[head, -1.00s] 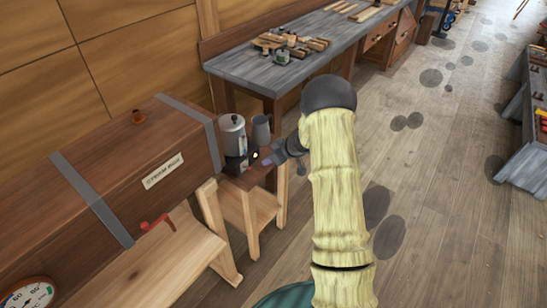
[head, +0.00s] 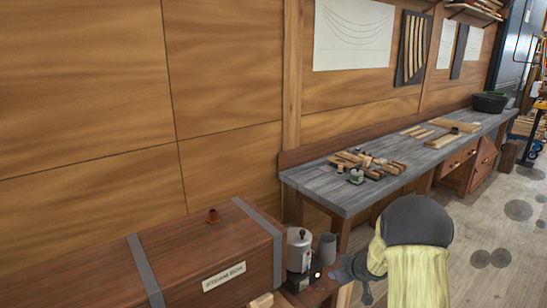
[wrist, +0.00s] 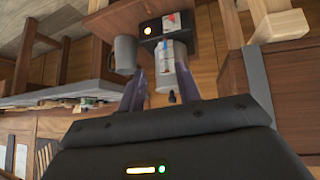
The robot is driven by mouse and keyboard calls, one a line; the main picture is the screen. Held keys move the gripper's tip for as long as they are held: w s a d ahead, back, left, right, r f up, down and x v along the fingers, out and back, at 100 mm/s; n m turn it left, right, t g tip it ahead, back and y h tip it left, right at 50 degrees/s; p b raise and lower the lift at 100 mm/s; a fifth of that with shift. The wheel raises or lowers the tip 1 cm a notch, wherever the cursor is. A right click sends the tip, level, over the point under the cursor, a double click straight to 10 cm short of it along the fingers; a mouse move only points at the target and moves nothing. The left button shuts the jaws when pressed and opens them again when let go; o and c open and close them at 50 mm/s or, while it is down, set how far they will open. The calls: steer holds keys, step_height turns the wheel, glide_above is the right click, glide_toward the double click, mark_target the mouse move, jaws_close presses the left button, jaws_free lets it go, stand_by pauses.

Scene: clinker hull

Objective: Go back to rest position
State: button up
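My gripper (wrist: 159,92) shows in the wrist view with its two dark fingers spread apart and nothing between their tips. In the head view my gripper (head: 345,272) is small and partly hidden by my arm, just right of a small wooden stand. A pale metal pot (head: 299,248) stands upright on a black burner (head: 300,282) on that stand. In the wrist view the pot (wrist: 166,62) appears beyond the fingertips, apart from them as far as I can tell. A grey mug (head: 327,247) stands beside the pot; it also shows in the wrist view (wrist: 125,54).
A long brown steam box (head: 205,265) with grey bands lies at the lower left. A grey workbench (head: 340,190) with wooden pieces and tools runs along the panelled wall. Open plank floor (head: 500,230) lies to the right.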

steer(key=s+a+r+m+h, duration=0.1)
steer(key=s+r+m+h, duration=0.2)
steer(key=s+r, duration=0.55)
steer(key=s+a+m+g, duration=0.1)
steer(key=s+a+g, duration=0.1)
steer(key=s, duration=0.9)
steer(key=s+a+m+g, duration=0.1)
steer(key=s+a+g, duration=0.2)
steer(key=s, duration=0.7)
steer(key=shift+s+a+r+m, duration=0.3)
steer(key=shift+s+a+r, duration=0.1)
steer(key=shift+a, duration=0.1)
